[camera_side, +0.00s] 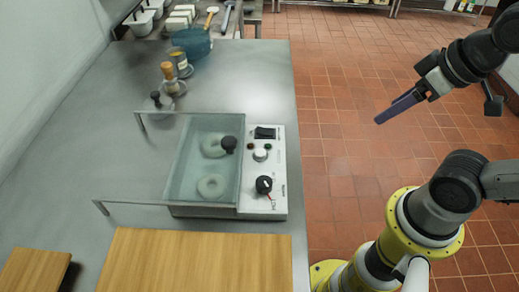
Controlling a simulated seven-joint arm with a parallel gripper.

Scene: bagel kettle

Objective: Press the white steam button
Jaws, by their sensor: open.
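The white steam button (260,155) is a round knob on the pale control panel (279,183) along the right side of the bagel kettle. Small red and green spots sit just above it. A black rocker switch (265,133) is toward the back of the panel, and a black dial (264,185) is toward the front. The kettle (176,180) is a clear-walled tank with pale bagel rings inside. My gripper (379,121) has dark fingers and is empty, well to the right of the panel, over the tiled floor. Nothing hides the button.
A metal rail frame (125,203) stands around the kettle's left side. Wooden boards (190,262) lie in front. Small tools (168,75) and a blue pot (192,42) stand behind. The space between my gripper and the panel is clear.

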